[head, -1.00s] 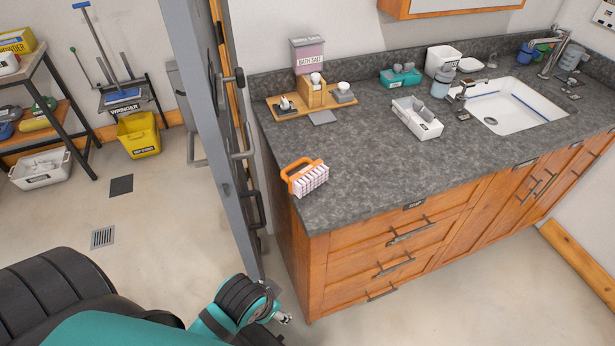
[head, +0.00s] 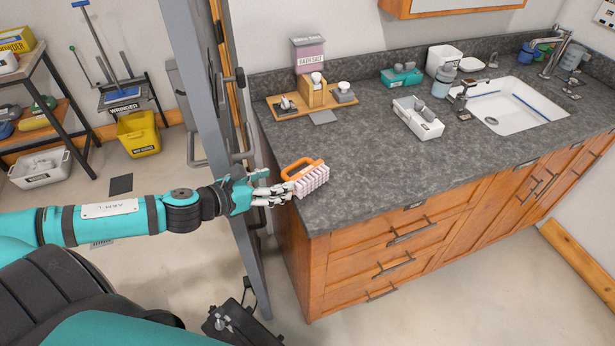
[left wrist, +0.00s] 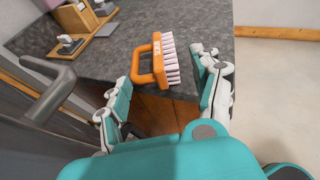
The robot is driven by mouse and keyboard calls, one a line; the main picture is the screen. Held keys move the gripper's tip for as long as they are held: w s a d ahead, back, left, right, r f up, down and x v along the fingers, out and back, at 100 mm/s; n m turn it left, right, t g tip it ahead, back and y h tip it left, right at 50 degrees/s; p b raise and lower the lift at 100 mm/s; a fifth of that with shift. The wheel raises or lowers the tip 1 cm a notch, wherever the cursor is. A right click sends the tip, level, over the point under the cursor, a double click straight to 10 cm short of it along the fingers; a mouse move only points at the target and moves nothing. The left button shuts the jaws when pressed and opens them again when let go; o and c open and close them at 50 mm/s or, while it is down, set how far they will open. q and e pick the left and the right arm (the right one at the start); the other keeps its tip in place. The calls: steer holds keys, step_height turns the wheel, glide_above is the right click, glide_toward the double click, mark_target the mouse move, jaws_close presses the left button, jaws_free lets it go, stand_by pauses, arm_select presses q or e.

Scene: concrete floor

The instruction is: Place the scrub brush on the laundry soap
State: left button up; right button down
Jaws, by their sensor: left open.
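The scrub brush (head: 311,180) has an orange handle and pale pinkish bristles. It lies on the grey counter near its front left corner; it also shows in the left wrist view (left wrist: 168,62). My left gripper (head: 288,190) is open at the counter's left edge, with its fingertips close beside the brush. In the left wrist view the open fingers (left wrist: 170,75) stand on either side of the brush, and I cannot tell whether they touch it. I cannot make out which item is the laundry soap. My right gripper is not in view.
A wooden tray (head: 284,113) with bath items stands behind the brush. A white caddy (head: 417,119), a teal box (head: 401,76) and a sink (head: 519,114) are farther right. The middle of the counter (head: 365,150) is clear. A grey metal door frame (head: 203,90) stands beside my left arm.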

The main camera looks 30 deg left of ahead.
arm_select(q)
steer(key=m, duration=0.1)
steer(key=p, duration=0.2)
glide_toward(311, 171)
steer(key=x, duration=0.3)
steer(key=shift+w+a, duration=0.15)
steer(key=shift+w, duration=0.1)
steer(key=shift+w+d+f, duration=0.2)
steer(key=shift+w+f, duration=0.15)
steer(key=shift+w+d+p, duration=0.15)
steer(key=shift+w+p, duration=0.15)
steer(key=shift+p, duration=0.15)
steer(key=p+x, duration=0.1)
steer(key=x, duration=0.2)
steer(key=shift+w+d, duration=0.25)
steer(key=shift+w+d+f+p, duration=0.15)
steer(key=shift+w+f+p, duration=0.15)
steer(key=shift+w+f, duration=0.05)
steer(key=shift+s, duration=0.1)
steer(key=shift+c, duration=1.1)
jaws_close()
